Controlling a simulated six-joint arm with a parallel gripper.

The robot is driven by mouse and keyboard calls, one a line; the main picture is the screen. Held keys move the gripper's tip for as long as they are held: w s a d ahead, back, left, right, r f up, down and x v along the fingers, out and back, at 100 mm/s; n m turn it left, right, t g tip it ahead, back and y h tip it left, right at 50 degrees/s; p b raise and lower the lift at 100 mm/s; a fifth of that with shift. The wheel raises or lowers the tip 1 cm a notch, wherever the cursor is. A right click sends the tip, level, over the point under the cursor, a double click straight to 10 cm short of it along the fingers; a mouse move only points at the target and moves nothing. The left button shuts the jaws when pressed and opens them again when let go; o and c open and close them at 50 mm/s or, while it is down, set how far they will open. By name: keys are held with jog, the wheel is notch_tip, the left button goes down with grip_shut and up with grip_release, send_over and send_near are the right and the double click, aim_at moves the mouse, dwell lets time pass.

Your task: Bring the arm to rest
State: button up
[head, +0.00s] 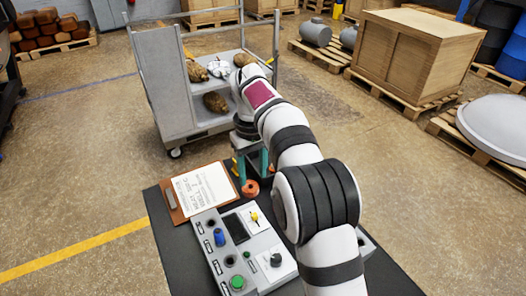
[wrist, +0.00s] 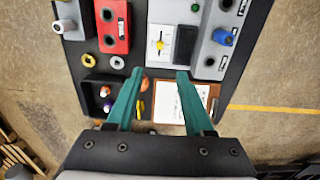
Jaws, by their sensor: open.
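My gripper (head: 253,176) hangs over the far edge of the black table (head: 165,232), seen partly behind my arm in the head view. In the wrist view my gripper (wrist: 159,72) has its two teal fingers spread apart with nothing between them. The fingers are above the table, between a black tray (wrist: 92,112) and a clipboard (wrist: 195,103). My arm reaches forward across the right side of the table in the head view and hides part of it.
A grey control panel (head: 222,262) with knobs and a lever lies near the clipboard. An orange ring (head: 251,189) lies near the fingers. A red box (wrist: 113,27) stands on the table. A grey cart (head: 165,90) with brown lumps stands beyond. Open floor lies left.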

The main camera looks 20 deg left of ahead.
jog(key=s+d+r+m+y, duration=0.1)
jog(key=s+d+r+m, duration=0.25)
jog(key=s+d, duration=0.45)
jog(key=s+d+r+m, duration=0.3)
jog(key=s+d+m, duration=0.3)
jog(key=d, duration=0.4)
jog(key=s+d+f+m, duration=0.2)
jog(key=s, duration=0.6)
jog(key=s+d+f+m, duration=0.2)
jog(key=s+f+m, duration=0.1)
jog(key=s, duration=0.6)
jog(key=shift+d+f+y, duration=0.3)
jog(key=shift+f+y, duration=0.05)
jog(key=shift+y, duration=0.05)
